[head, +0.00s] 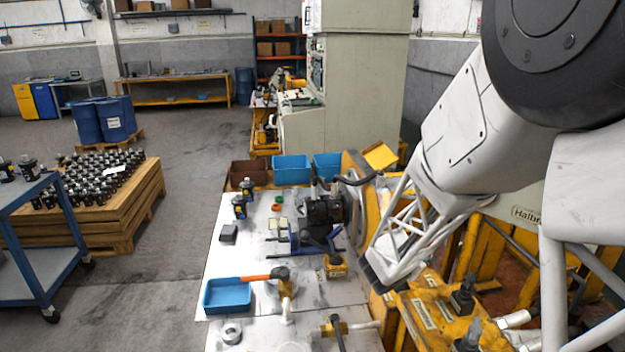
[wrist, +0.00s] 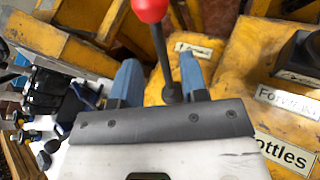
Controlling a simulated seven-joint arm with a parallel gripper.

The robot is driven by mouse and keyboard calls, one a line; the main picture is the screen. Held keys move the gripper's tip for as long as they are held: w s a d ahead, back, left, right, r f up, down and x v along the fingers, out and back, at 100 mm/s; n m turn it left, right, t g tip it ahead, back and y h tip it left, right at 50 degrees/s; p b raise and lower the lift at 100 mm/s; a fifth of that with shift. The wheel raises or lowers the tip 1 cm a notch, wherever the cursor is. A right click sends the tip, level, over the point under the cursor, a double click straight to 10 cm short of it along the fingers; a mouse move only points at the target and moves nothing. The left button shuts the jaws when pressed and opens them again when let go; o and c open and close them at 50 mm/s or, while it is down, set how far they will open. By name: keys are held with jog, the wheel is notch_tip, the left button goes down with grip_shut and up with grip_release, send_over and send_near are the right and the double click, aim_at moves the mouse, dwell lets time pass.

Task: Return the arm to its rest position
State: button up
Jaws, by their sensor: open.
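My gripper shows in the wrist view (wrist: 159,78) with its two blue fingertips spread wide apart. A lever with a red ball knob (wrist: 151,8) and a dark shaft stands beyond the fingers and appears in the gap between them; I cannot tell whether it is really between them in depth, and no grip on it shows. In the head view my arm reaches down from the upper right, and its dark end is low over the yellow machine (head: 423,308). The fingertips cannot be made out there.
The yellow machine has labelled plates and black levers (head: 463,297). Left of it, a metal worktable (head: 262,328) carries a blue tray (head: 227,296), an orange-handled tool (head: 266,276) and a dark mechanical assembly (head: 325,210). Blue bins (head: 291,169) stand behind. Floor at left centre is clear.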

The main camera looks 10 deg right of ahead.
jog(key=s+a+r+m+g+y, duration=0.1)
jog(key=s+a+r+m+g, duration=0.15)
jog(key=s+r+m, duration=0.45)
jog(key=s+a+r+m+g+y, duration=0.1)
jog(key=s+a+r+m+g, duration=0.15)
jog(key=s+m, duration=0.45)
jog(key=s+a+r+m+y, duration=0.2)
jog(key=s+a+m+y, duration=0.2)
jog(key=s+a, duration=0.3)
jog(key=s+a+r+m+y, duration=0.3)
jog(key=s+a, duration=0.4)
jog(key=s, duration=0.3)
jog(key=shift+s+a+r+m+g+y, duration=0.25)
jog(key=shift+m+y, duration=0.45)
jog(key=shift+y, duration=0.4)
